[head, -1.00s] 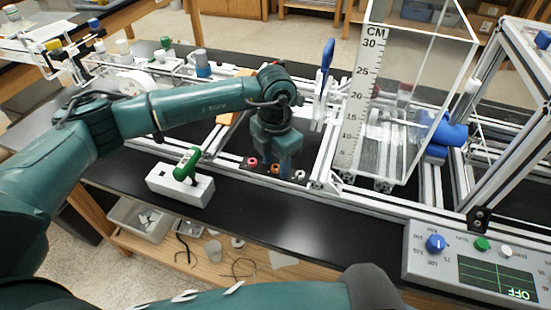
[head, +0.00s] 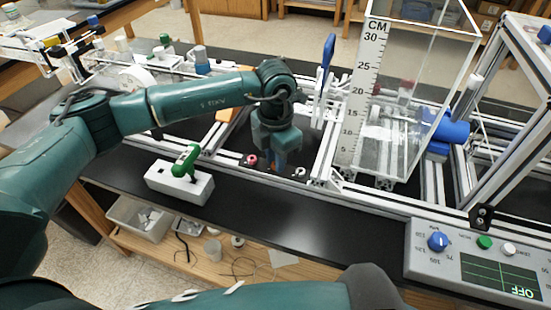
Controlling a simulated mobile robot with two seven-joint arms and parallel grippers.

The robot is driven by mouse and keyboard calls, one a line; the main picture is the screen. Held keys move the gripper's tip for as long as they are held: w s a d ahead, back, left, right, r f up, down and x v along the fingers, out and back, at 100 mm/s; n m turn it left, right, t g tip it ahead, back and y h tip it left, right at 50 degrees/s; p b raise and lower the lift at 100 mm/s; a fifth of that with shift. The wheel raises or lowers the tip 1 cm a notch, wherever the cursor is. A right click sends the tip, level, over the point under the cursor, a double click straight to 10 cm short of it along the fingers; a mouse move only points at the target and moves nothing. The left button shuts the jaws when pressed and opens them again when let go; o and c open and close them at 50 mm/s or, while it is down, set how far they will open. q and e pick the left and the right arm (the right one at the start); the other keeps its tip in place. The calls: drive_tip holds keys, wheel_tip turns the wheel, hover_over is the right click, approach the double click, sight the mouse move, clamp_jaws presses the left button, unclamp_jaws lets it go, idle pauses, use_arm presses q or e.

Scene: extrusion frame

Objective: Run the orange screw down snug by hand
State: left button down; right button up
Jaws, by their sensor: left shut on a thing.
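The orange screw (head: 273,167) sits in the dark strip at the front of the extrusion frame, mostly hidden by my left gripper. My left gripper (head: 272,163) points down over it and is shut on it, with only a bit of orange showing at the fingertips. A red screw (head: 251,160) stands just left of the gripper and a white one (head: 299,173) just right. How far the orange screw is seated cannot be seen. My right gripper is not in view.
A green-handled tool (head: 186,162) stands in a white block (head: 179,184) at front left. A clear tank with a CM scale (head: 366,90) and a blue-handled tool (head: 328,52) stand right of the gripper. A control box (head: 430,265) is at front right.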

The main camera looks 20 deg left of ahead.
use_arm(q)
drive_tip(key=shift+f+m+b, duration=0.2)
drive_tip(key=shift+m+b, duration=0.5)
drive_tip(key=shift+b, duration=0.1)
drive_tip(key=m+b, duration=0.3)
drive_tip(key=b, duration=0.1)
drive_tip(key=shift+m, duration=0.3)
drive_tip(key=m+b, duration=0.2)
drive_tip(key=shift+m, duration=0.4)
drive_tip(key=shift+r+m+b, duration=0.1)
drive_tip(key=shift+m+b, duration=1.05)
drive_tip(key=shift+m, duration=0.05)
drive_tip(key=shift+r+m+b, duration=0.1)
drive_tip(key=shift+m+b, duration=0.45)
drive_tip(key=shift+m, duration=0.55)
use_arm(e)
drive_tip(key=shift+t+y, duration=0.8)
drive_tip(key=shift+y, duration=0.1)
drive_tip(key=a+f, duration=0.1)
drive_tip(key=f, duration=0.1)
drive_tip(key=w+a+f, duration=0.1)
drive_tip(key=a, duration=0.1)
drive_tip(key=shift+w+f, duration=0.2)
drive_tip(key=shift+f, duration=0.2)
use_arm(q)
drive_tip(key=shift+w+r, duration=0.1)
drive_tip(key=shift+r, duration=0.05)
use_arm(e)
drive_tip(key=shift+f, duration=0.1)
